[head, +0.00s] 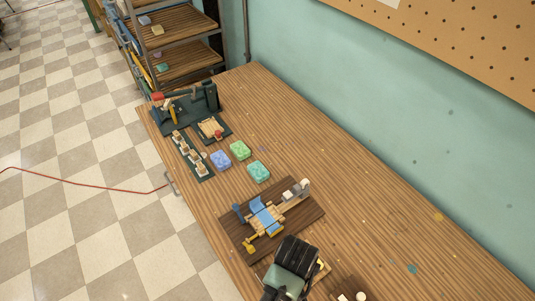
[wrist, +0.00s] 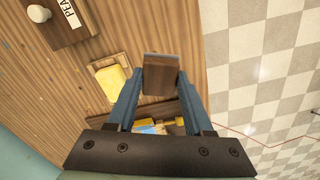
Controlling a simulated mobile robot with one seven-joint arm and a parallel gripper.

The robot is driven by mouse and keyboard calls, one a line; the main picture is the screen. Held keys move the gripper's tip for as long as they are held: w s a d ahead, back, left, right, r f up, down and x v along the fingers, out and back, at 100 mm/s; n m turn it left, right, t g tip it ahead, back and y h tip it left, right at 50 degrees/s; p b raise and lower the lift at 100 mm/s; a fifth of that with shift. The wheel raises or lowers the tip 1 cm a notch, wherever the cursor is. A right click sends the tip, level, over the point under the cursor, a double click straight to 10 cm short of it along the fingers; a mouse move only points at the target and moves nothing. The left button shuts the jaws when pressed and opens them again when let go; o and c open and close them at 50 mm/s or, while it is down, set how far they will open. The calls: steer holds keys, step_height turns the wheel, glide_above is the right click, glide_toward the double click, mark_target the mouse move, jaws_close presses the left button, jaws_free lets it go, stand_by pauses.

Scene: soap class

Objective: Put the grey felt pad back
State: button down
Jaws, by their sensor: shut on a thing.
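In the wrist view, my gripper (wrist: 160,80) has its two blue fingers closed on the sides of a small dark-brown wooden block with a grey strip along its far end. I take this piece to be the grey felt pad (wrist: 160,60). It is held above or beside the table's edge; the gap below cannot be judged. In the head view, my gripper (head: 287,272) is over the near part of the table, and its black body hides the held piece.
A yellow block (wrist: 112,82) lies in a pale tray left of my gripper. A labelled wooden stand with a white knob (wrist: 38,13) is beyond. A dark board (head: 314,212) bears a blue and wooden fixture. Three coloured soaps, including a green one (head: 240,150), lie farther back. The right side is mostly clear.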

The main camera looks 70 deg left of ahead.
steer(key=shift+s+d+f, duration=0.1)
steer(key=shift+s+f, duration=0.1)
steer(key=shift+s, duration=0.05)
steer(key=shift+f, duration=4.8)
steer(key=shift+f, duration=0.2)
steer(key=shift+c, duration=1.5)
jaws_free()
steer(key=shift+r, duration=0.1)
